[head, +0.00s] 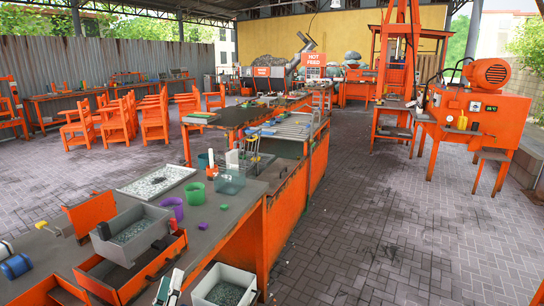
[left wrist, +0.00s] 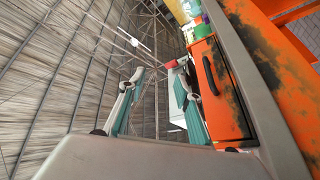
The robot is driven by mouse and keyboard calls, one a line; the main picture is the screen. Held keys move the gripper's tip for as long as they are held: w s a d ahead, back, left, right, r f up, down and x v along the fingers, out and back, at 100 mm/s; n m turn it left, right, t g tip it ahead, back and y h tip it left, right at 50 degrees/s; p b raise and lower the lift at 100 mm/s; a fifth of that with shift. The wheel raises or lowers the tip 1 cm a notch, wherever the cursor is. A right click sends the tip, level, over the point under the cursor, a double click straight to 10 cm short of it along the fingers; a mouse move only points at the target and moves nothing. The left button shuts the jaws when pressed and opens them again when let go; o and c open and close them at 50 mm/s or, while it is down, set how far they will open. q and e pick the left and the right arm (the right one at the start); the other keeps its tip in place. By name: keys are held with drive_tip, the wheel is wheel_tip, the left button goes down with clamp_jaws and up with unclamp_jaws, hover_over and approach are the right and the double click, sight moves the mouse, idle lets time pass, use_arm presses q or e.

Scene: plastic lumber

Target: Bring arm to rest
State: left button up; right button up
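My left gripper (head: 169,287) shows at the bottom of the head view, in front of the workbench's near edge and left of a grey bin. In the left wrist view its two teal-and-grey fingers (left wrist: 158,84) stand apart with nothing between them, so it is open and empty. That view looks up past the fingers to the roof and corrugated wall, with an orange cabinet at the right. My right gripper is in neither view.
The orange workbench (head: 225,212) holds a grey bin (head: 133,232), purple and green cups, and a white tray (head: 157,181). A grey bin (head: 224,287) with grey-green bits stands beside my left gripper. The paved floor (head: 390,235) at the right is clear. An orange machine (head: 475,115) stands farther back.

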use_arm(q)
drive_tip(key=s+d+f+m+g+h, duration=0.1)
drive_tip(key=s+f+m+g, duration=0.4)
drive_tip(key=s+f, duration=0.6)
drive_tip(key=s+d+f+m+g+h, duration=0.2)
drive_tip(key=s+d+f+m+g, duration=0.2)
drive_tip(key=s+f+m, duration=0.4)
drive_tip(key=s+f+g, duration=0.1)
drive_tip(key=s+f, duration=0.2)
drive_tip(key=f, duration=0.4)
drive_tip(key=shift+s+f+m, duration=0.3)
drive_tip(key=shift+f+m, duration=0.05)
drive_tip(key=shift+m, duration=0.05)
